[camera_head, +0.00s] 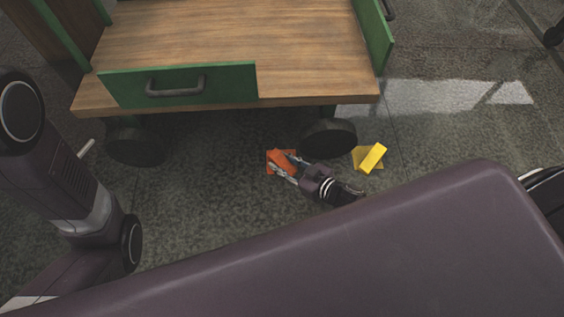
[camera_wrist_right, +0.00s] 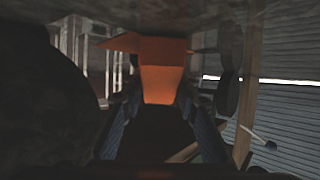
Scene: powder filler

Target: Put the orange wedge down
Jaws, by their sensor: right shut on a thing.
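The orange wedge (camera_head: 274,156) is low by the floor, just left of the cart's right front wheel. My right gripper (camera_head: 285,166) is shut on it, with one finger on each side. In the right wrist view the orange wedge (camera_wrist_right: 163,82) sits between the two dark fingers (camera_wrist_right: 162,118), and its far end is by the floor surface at the top. I cannot tell for certain whether it bears on the floor. My left gripper is not in view; only part of my left arm shows at the left.
A wooden cart (camera_head: 240,50) with a green drawer front (camera_head: 180,84) stands above, on black wheels, the right one (camera_head: 328,138) close to my right gripper. A yellow wedge (camera_head: 373,157) lies on the floor right of that wheel. The floor left of the orange wedge is clear.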

